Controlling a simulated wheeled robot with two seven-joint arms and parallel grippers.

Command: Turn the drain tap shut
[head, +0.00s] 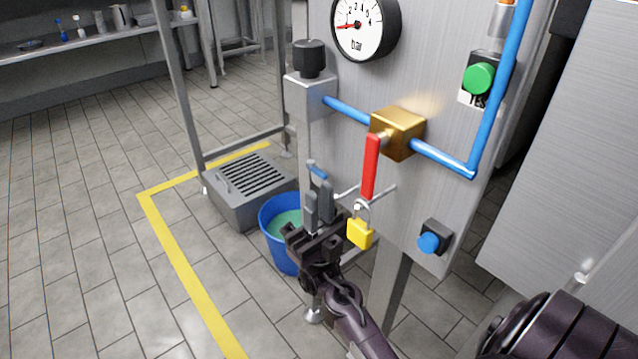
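The drain tap has a small blue handle (317,171), low on the left side of the steel panel, above a blue bucket (270,222) holding greenish liquid. A thin pipe runs from the panel toward it. My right gripper (318,192) is just in front of the tap, its two grey fingers upright and their tips just below the blue handle in the picture. A narrow gap shows between the fingers, so it looks open. The tap's body is mostly hidden behind the fingers, and I cannot tell whether they touch it. My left gripper is not in view.
A brass valve (398,133) with a red lever (370,167) hanging down is on the blue pipe, right of my gripper. A yellow padlock (361,233) hangs close by.

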